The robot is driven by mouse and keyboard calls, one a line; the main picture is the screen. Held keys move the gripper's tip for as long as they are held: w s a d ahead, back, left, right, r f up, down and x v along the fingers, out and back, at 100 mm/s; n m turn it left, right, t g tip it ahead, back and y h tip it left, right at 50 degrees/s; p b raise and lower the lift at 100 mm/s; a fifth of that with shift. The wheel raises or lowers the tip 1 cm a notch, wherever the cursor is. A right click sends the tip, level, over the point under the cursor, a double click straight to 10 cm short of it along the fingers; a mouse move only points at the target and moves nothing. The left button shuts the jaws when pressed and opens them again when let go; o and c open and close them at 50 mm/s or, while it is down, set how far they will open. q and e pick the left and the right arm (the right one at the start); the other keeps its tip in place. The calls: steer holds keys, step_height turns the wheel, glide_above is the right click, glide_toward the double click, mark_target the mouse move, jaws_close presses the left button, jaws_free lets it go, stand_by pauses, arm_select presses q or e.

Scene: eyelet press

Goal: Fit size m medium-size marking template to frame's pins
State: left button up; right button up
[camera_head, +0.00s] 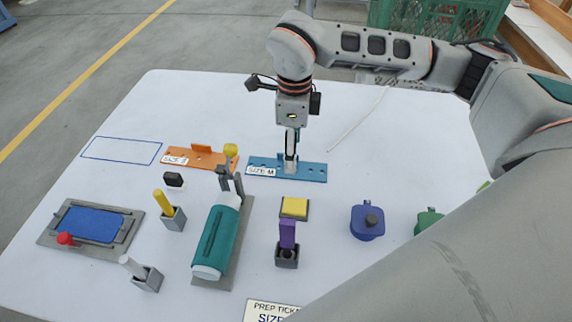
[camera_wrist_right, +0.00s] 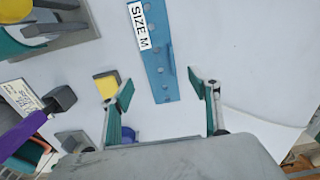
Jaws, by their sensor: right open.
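The blue template (camera_head: 313,171) with a SIZE M label lies flat on the white table, left of its middle-back. It also shows in the right wrist view (camera_wrist_right: 158,62), with a row of holes and a raised grip. My right gripper (camera_head: 291,166) points down over the blue template, its fingers open. In the right wrist view the open fingers (camera_wrist_right: 165,92) stand either side of the template's near end, nothing between them held; touching cannot be told. A grey frame (camera_head: 53,233) with a blue pad and a red knob lies at the left; its pins are too small to tell. My left gripper is not in view.
An orange template (camera_head: 215,160) lies left of the blue one. A teal press-like device (camera_head: 216,240) stands in front, among small holders with yellow, white and purple tools (camera_head: 288,235). A blue pot (camera_head: 367,222) and a green pot (camera_head: 428,219) stand right. A blue-outlined rectangle (camera_head: 121,138) is empty.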

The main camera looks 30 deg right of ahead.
mark_target(303, 167)
steer(key=f, duration=0.4)
steer(key=shift+s+d, duration=0.2)
steer(key=shift+w+f, duration=0.1)
steer(key=shift+f, duration=0.3)
jaws_close()
